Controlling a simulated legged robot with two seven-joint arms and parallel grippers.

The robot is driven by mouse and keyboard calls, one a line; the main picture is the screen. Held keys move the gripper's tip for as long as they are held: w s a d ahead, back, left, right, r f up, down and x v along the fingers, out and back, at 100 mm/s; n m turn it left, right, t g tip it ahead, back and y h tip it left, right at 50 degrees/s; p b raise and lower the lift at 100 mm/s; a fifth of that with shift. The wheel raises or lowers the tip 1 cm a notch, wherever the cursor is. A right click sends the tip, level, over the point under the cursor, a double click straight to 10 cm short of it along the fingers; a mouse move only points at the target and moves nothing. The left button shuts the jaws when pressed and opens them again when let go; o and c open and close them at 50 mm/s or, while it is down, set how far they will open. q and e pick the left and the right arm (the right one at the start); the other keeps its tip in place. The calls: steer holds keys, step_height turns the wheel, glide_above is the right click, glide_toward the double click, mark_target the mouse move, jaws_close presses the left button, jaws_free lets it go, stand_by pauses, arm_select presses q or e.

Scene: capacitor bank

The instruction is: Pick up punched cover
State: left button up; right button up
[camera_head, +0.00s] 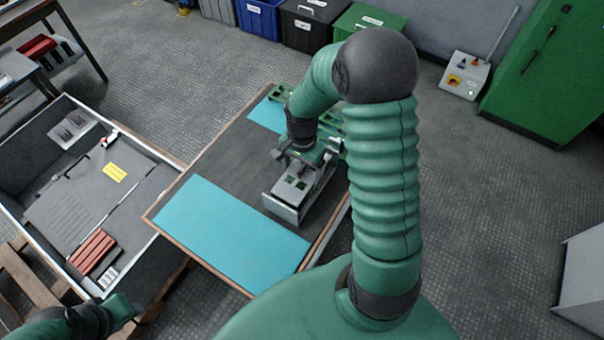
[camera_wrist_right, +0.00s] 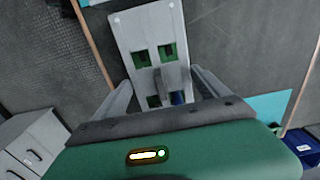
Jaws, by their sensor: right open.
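The punched cover (camera_head: 292,188) is a light grey metal plate with square holes. It sits on a grey metal unit (camera_head: 296,213) on the workbench. In the right wrist view the cover (camera_wrist_right: 146,30) runs up from between my fingers, with green showing through its holes. My right gripper (camera_wrist_right: 168,84) is open, one finger on each side of the cover's near part. I cannot tell whether the fingers touch it. In the head view my right gripper (camera_head: 300,158) is over the cover's far end, partly hidden by its wrist. Part of my left arm shows at the lower left; its fingertips cannot be made out.
The workbench (camera_head: 215,165) has a teal mat (camera_head: 230,235) at its near side, which is clear. A large grey crate (camera_head: 55,215) with red parts (camera_head: 93,252) and a yellow label stands left. Bins line the back; a green cabinet (camera_head: 545,75) stands at right.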

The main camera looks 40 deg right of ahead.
steer(key=shift+w+d+f, duration=0.1)
steer(key=shift+w+f, duration=0.05)
steer(key=shift+f, duration=0.05)
steer(key=shift+r, duration=0.1)
steer(key=c, duration=1.2)
